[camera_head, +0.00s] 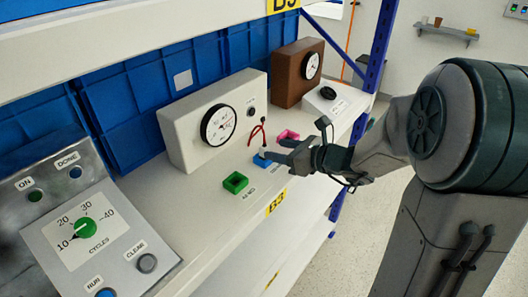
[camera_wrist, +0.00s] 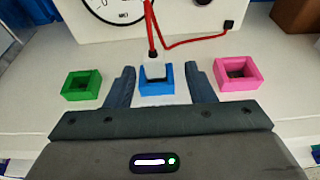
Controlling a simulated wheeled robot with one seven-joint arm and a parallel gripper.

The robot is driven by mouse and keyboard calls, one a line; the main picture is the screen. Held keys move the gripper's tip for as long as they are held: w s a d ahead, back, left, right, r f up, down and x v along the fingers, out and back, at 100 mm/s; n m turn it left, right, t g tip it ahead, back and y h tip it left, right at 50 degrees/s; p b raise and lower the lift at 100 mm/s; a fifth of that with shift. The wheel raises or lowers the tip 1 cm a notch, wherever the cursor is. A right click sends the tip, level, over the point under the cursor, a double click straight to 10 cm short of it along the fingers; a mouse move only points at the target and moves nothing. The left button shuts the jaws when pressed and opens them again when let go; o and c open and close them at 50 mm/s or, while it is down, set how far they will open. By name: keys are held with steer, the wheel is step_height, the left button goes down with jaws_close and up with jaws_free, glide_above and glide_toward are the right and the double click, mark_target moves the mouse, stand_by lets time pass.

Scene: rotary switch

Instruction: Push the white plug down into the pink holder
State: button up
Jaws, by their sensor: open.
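The white plug (camera_wrist: 156,67) with its red cable stands at the blue holder (camera_wrist: 156,87) in the wrist view; how deep it sits in the holder I cannot tell. The pink holder (camera_wrist: 236,76) is to the right and looks empty. It also shows in the head view (camera_head: 288,136). My gripper (camera_wrist: 157,76) is open, with one finger on each side of the blue holder and the plug. No clear contact shows between fingers and plug. In the head view, my gripper (camera_head: 268,152) partly hides the blue holder.
A green holder (camera_wrist: 81,86) sits to the left, open and empty. Behind stands a white box with a round dial (camera_head: 218,125), where the red cable (camera_wrist: 190,43) ends. A brown box (camera_head: 298,75) and a control panel (camera_head: 88,235) flank it. The shelf's front edge is close.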

mark_target(268, 148)
steer(key=shift+x, duration=0.85)
steer(key=x, duration=0.2)
steer(key=p+x, duration=0.1)
steer(key=x, duration=0.1)
steer(key=shift+s+a, duration=0.2)
steer(key=shift+a, duration=0.1)
steer(key=shift+w+a+f, duration=0.2)
steer(key=shift+w+a, duration=0.15)
steer(key=shift+a, duration=0.1)
jaws_close()
